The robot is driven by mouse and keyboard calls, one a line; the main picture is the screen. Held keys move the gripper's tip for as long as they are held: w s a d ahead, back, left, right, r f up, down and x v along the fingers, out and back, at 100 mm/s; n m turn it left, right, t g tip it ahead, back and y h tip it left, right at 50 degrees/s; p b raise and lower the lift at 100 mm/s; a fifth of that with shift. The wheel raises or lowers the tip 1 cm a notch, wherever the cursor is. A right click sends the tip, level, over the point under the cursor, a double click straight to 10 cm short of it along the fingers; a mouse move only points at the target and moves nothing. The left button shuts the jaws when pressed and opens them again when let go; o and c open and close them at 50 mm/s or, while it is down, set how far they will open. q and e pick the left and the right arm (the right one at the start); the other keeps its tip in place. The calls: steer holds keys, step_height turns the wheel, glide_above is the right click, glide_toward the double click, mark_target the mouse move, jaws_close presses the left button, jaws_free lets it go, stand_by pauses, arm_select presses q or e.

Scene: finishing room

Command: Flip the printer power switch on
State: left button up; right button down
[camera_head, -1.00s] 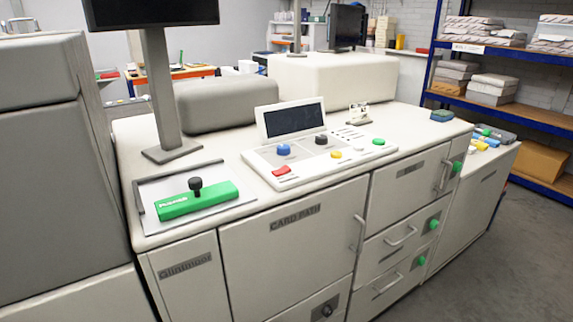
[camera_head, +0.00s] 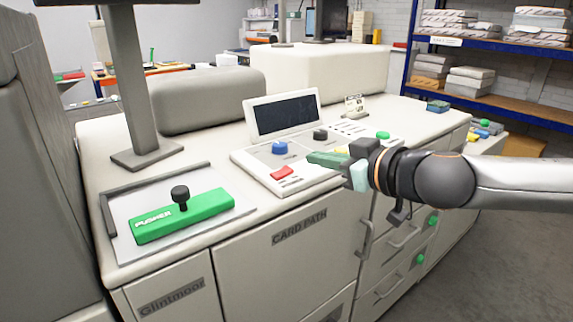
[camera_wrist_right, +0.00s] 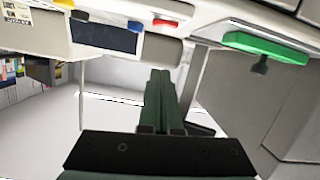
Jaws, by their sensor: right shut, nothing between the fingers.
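The printer's control panel (camera_head: 250,165) lies on the cream machine top. On its front left corner sits a red switch-like piece (camera_head: 282,173), which also shows in the right wrist view (camera_wrist_right: 165,22). I cannot tell for sure that it is the power switch or how it is set. My right gripper (camera_head: 312,158) reaches in from the right with its green fingers shut and empty, above the panel and to the right of the red piece. The fingers also show in the right wrist view (camera_wrist_right: 158,78). My arm hides part of the panel. My left gripper is not in view.
A green bar marked "PUSHER" (camera_head: 205,211) lies at left. A monitor post (camera_head: 130,85) rises behind it.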

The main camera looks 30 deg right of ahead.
steer(key=shift+s+d+r, duration=0.2)
steer(key=shift+d+r, duration=0.15)
steer(key=shift+r, duration=0.1)
